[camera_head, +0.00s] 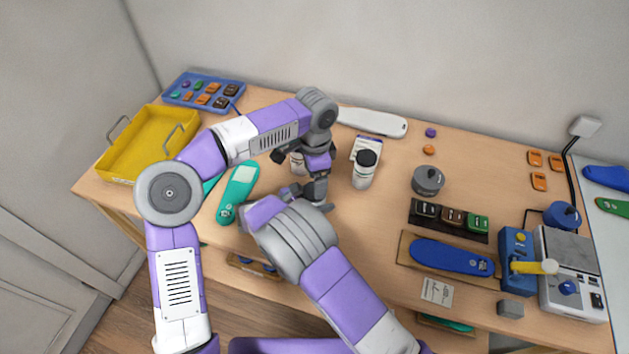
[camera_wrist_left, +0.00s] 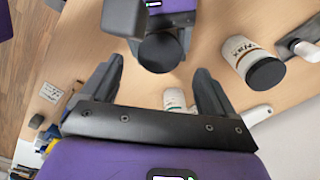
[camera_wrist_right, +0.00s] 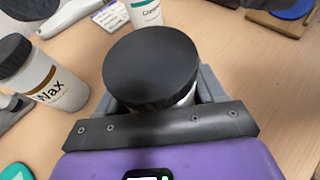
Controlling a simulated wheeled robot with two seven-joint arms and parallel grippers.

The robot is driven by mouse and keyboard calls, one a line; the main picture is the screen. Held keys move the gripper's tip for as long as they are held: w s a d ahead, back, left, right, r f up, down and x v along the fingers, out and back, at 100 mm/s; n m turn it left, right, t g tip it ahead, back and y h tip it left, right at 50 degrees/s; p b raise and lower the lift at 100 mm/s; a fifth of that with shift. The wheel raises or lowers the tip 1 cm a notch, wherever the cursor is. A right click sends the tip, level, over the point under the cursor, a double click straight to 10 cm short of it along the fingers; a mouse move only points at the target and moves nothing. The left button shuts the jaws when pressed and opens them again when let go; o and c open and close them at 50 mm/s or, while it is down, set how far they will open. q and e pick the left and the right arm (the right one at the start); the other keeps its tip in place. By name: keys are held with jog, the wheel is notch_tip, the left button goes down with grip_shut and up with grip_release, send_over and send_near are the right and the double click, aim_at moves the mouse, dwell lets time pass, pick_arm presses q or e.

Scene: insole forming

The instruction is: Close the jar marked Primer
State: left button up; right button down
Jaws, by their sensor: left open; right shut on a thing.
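A white jar with a broad black lid (camera_wrist_right: 150,65) is between the fingers of my right gripper (camera_wrist_right: 160,88), which is shut on it. The lid sits over the jar's mouth; I cannot tell whether it is tight. Its label is hidden. In the left wrist view the black lid (camera_wrist_left: 160,52) lies ahead of my open left gripper (camera_wrist_left: 157,70), in line with the gap between its fingers. The left fingers look apart from the lid. In the head view the two grippers crowd together and mostly hide this jar.
A black-lidded Wax jar (camera_wrist_right: 50,85) stands close by, to the left in the right wrist view. Another black-lidded jar (camera_head: 364,172) stands right of the grippers. A yellow tray (camera_head: 110,165) is at the left. A green insole (camera_head: 237,195) lies nearby.

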pick_arm(q)
jog(key=shift+o, duration=1.1)
notch_tip(320, 180, up, 12)
pick_arm(e)
jog(key=shift+c, duration=0.2)
grip_release()
jog(key=shift+a, duration=0.1)
pick_arm(q)
jog(key=shift+r, duration=0.25)
pick_arm(e)
jog(key=v, duration=0.7)
jog(key=shift+s+a, duration=0.15)
